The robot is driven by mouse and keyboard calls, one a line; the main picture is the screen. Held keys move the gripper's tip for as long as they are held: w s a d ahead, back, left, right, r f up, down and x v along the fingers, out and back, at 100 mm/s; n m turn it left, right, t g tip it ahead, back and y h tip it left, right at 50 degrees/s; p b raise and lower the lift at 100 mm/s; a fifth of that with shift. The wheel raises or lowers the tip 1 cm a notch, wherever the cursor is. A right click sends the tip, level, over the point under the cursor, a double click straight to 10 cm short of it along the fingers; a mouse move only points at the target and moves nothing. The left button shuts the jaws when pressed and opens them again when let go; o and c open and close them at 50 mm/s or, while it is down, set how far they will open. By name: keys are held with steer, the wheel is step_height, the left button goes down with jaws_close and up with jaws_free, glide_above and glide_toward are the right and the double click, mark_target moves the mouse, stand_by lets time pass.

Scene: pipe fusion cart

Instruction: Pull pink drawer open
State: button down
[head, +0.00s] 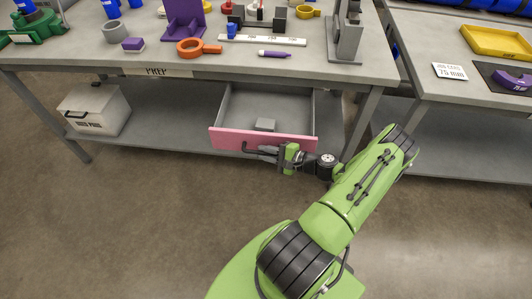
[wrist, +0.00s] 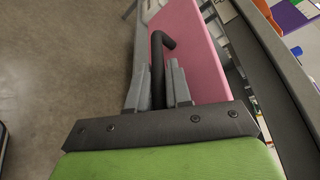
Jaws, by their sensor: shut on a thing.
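The pink drawer (head: 225,140) hangs under the workbench marked PREP and stands open, with its grey inside showing. The pink front (wrist: 193,50) is just to the right of the fingers. The part of the handle between the fingers is partly hidden.
The bench top (head: 130,55) holds an orange ring tool (head: 196,48), a purple marker (head: 275,54), a purple stand (head: 184,20) and other parts. A lidded box (head: 95,110) sits on the lower shelf at left. A second bench (head: 440,95) is at right. The floor in front is clear.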

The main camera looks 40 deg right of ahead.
steer(key=c, duration=1.4)
jaws_free()
steer(key=p+v, duration=0.1)
steer(key=v, duration=1.5)
steer(key=shift+w, duration=0.2)
